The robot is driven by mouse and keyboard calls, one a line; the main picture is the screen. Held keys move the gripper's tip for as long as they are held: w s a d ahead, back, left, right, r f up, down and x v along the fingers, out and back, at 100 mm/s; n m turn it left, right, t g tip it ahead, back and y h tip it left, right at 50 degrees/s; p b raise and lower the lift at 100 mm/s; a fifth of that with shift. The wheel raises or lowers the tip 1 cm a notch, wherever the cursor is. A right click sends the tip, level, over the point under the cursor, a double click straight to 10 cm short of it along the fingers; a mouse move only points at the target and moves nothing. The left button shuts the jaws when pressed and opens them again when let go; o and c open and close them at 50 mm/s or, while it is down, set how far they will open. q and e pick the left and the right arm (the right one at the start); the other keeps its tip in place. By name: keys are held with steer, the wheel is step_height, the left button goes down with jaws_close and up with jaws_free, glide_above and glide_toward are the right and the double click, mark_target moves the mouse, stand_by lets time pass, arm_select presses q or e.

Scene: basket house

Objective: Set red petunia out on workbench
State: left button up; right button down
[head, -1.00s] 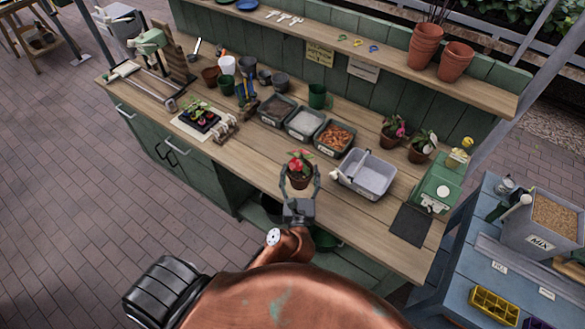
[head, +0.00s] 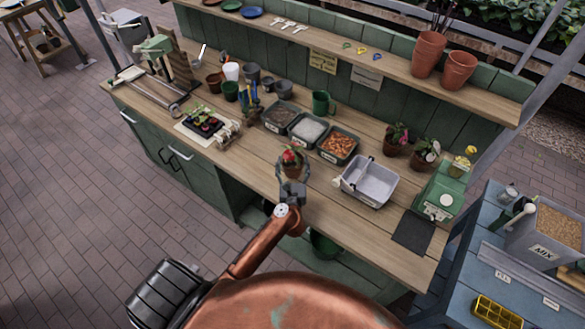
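The red petunia (head: 292,165) is a red bloom with green leaves in a small brown pot. It is upright at the middle of the workbench (head: 330,212), over its wooden top near the front edge. My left gripper (head: 293,172) comes from the front with one finger on each side of the pot and appears shut on it. Whether the pot's base touches the wood is hard to tell, as the gripper hides its lower part. My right gripper is not in view.
A grey tub (head: 370,182) stands just right of the petunia, and a bin of orange-brown material (head: 338,146) stands behind it. Two potted plants (head: 424,154) are at the back right. A seedling tray (head: 203,124) is at the left. Bare wood lies left of the petunia.

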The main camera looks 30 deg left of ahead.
mark_target(293, 167)
arm_select(q)
steer(key=shift+f+b, duration=0.35)
steer(key=shift+f, duration=1.25)
steer(key=shift+f, duration=0.1)
steer(key=o, duration=1.3)
steer(key=shift+a+f, duration=0.1)
steer(key=shift+r, duration=0.25)
steer(key=b+v, duration=0.1)
steer(key=v, duration=1.1)
steer(key=shift+f, duration=0.1)
